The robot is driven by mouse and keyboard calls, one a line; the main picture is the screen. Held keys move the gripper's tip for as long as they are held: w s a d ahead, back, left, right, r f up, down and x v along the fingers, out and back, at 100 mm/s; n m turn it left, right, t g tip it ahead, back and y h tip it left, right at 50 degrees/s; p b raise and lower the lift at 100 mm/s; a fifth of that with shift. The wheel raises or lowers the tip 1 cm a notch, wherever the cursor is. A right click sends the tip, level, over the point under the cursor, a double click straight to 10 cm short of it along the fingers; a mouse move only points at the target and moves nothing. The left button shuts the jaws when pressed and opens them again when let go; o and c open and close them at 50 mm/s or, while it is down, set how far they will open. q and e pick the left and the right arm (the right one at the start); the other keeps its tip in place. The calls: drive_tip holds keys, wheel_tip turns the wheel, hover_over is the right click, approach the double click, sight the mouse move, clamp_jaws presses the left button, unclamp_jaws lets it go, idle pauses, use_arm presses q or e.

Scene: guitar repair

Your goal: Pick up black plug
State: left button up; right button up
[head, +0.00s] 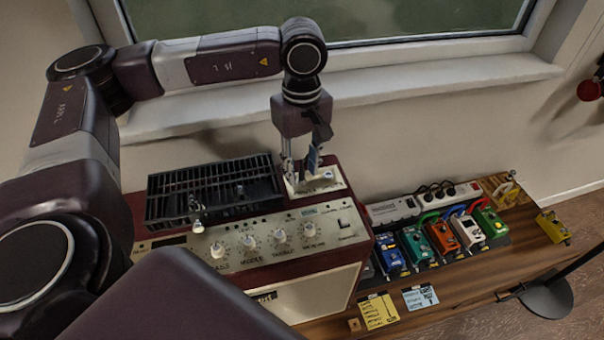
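My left gripper (302,172) points straight down over the cream panel (328,184) on top of the dark red amplifier (352,222). Its two fingers are apart, and I see nothing clearly held between them. Small light parts on the panel sit close to the fingertips; contact cannot be told. Black plugs with cables (436,190) show at the white power strip (466,190) against the wall, to the right of the gripper and well apart from it. I cannot tell which one is the black plug of the task. My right gripper is not in view.
A black grille (212,190) lies on the amplifier. Several coloured pedals (441,237) stand in a row on the wooden bench (455,288), before the power strip. Yellow (379,311) and blue (420,297) notes lie in front. A window sill (440,88) runs behind.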

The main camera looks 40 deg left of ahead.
use_arm(q)
drive_tip(key=shift+c, duration=0.6)
clamp_jaws()
drive_tip(key=shift+r, duration=0.1)
wheel_tip(320, 180, up, 10)
drive_tip(key=b, duration=0.2)
wheel_tip(320, 180, up, 10)
drive_tip(key=p, duration=0.2)
hover_over(303, 169)
drive_tip(key=shift+s+a, duration=0.1)
